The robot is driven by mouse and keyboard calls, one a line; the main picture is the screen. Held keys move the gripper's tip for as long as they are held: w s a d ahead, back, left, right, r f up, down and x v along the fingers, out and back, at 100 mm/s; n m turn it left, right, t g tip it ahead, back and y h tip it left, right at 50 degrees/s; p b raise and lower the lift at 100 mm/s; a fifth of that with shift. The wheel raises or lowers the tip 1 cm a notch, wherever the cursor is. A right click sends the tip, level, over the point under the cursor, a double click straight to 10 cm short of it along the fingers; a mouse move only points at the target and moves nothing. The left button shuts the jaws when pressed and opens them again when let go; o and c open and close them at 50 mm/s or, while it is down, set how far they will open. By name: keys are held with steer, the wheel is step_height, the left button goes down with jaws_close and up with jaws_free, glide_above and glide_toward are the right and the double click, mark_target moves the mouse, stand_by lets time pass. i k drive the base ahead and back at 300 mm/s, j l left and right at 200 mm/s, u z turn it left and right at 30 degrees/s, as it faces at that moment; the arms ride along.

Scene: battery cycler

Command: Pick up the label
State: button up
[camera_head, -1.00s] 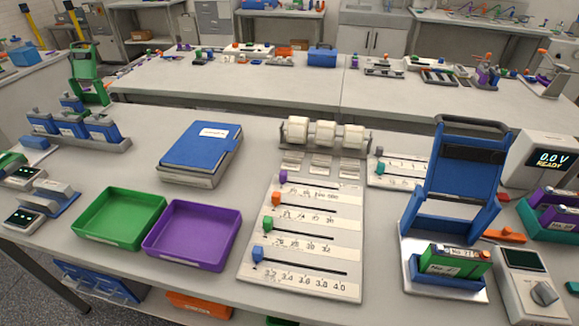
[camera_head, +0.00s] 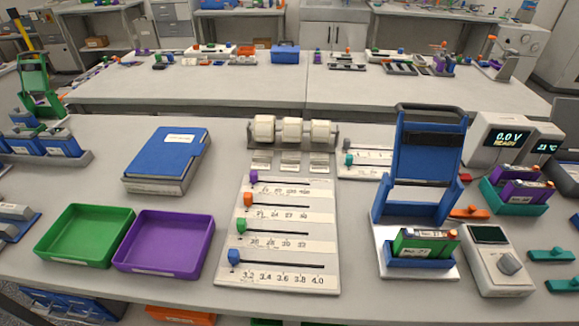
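Three white label rolls stand in a grey dispenser (camera_head: 336,137) at the middle of the bench. The left roll (camera_head: 264,129), the middle roll (camera_head: 293,130) and the right roll (camera_head: 322,132) sit side by side. A pale label hangs in front of each: left (camera_head: 262,160), middle (camera_head: 290,162) and right (camera_head: 319,163). Any print on these labels is too small to read. A green battery cell (camera_head: 425,242) with a white label on its side sits in the blue fixture at right. My gripper is not in view.
A slider board (camera_head: 278,275) lies in front of the dispenser. A green tray (camera_head: 73,237) and a purple tray (camera_head: 165,243) are empty at left. A blue binder (camera_head: 168,152) lies behind them. A tall blue fixture (camera_head: 425,160), a meter (camera_head: 494,262) and a display reading 0.0 V (camera_head: 507,142) stand at right.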

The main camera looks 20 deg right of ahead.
mark_target(316, 165)
steer(key=i+l+u, duration=0.2)
steer(key=u, duration=0.25)
steer(key=i+l+u, duration=0.35)
steer(key=u, duration=0.15)
steer(key=i+l, duration=0.05)
